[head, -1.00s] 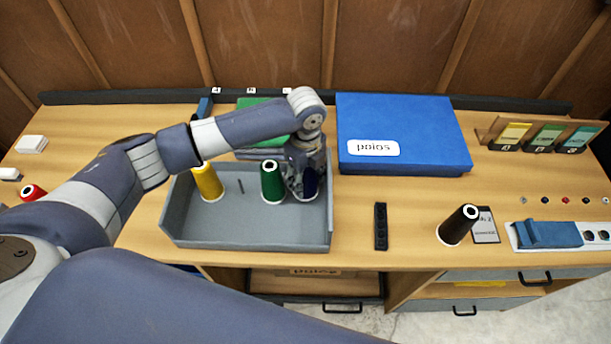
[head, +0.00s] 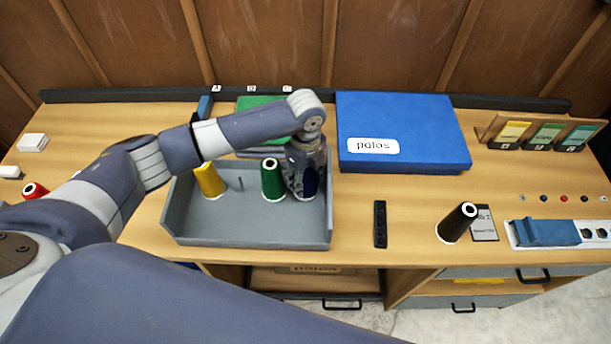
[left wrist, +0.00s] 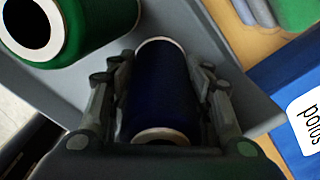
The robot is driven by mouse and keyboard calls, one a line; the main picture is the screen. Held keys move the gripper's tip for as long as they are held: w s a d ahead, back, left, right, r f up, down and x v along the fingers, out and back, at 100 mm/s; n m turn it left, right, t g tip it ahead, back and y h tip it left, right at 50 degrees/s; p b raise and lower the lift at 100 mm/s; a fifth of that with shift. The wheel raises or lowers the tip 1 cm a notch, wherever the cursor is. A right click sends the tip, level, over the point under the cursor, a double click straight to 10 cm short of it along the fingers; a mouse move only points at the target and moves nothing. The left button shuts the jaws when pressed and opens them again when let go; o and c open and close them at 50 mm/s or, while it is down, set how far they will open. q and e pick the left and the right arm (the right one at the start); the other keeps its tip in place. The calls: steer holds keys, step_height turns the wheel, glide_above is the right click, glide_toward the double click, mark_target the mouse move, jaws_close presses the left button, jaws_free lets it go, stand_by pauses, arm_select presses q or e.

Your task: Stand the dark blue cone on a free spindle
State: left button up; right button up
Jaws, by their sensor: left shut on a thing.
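The dark blue cone (head: 310,183) stands at the right end of the grey tray (head: 250,236). My left gripper (head: 305,188) is shut on it from above and partly hides it. In the left wrist view the dark blue cone (left wrist: 158,95) lies between the two fingers of the left gripper (left wrist: 160,105). A green cone (head: 272,180) stands just left of it in the tray, and a yellow cone (head: 209,181) stands at the left. A bare spindle (head: 240,184) rises between the yellow and green cones. The cone's base is too hidden to tell whether it is on a spindle.
A blue box (head: 400,125) stands behind and right of the tray. A black cone (head: 457,222) and a black slotted block (head: 380,224) are on the table to the right. A red cone (head: 35,190) is at the far left, beside my left arm.

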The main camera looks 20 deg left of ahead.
arm_select(q)
steer(key=shift+f, duration=0.2)
steer(key=shift+f, duration=0.15)
steer(key=o, duration=1.2)
step_height(320, 180, up, 12)
steer(key=shift+r, duration=0.1)
